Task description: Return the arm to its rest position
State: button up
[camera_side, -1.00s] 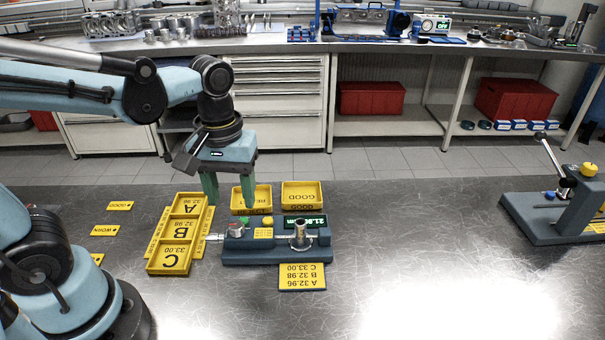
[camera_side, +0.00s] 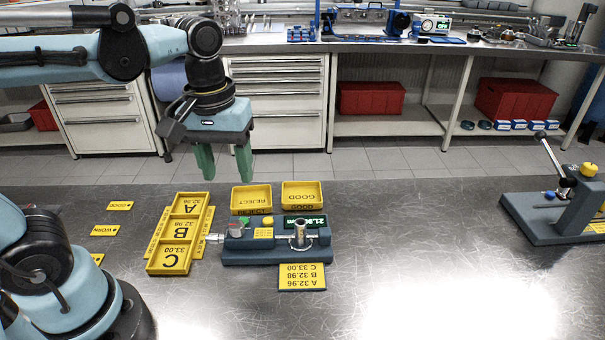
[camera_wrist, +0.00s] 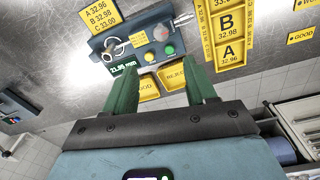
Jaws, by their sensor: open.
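My gripper (camera_side: 223,163) hangs above the table's far edge, with its two green fingers apart and nothing between them. In the wrist view my gripper (camera_wrist: 162,85) also shows spread and empty. Below it and toward the camera is a grey gauge device (camera_side: 277,252) with a small display, a green and a yellow button, and a metal cylinder (camera_side: 300,235) standing on its right part. The device also shows at the top of the wrist view (camera_wrist: 110,42).
A yellow tray marked A, B, C (camera_side: 168,262) lies left of the device. A REJECT tray (camera_side: 252,200) and a GOOD tray (camera_side: 302,196) stand behind it. A lever device (camera_side: 545,222) is at the right. The table between is clear.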

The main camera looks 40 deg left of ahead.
jog(key=f+m+t, duration=0.1)
jog(key=m+t, duration=0.1)
jog(key=w+a+f+m+t, duration=0.1)
jog(key=m+t, duration=0.1)
jog(key=a+f+m+t, duration=0.1)
jog(key=m+t, duration=0.1)
jog(key=shift+w+a+f+m+t, duration=0.1)
jog(key=shift+w+f+m+t, duration=0.2)
jog(key=shift+w+m, duration=0.1)
dwell(1.9)
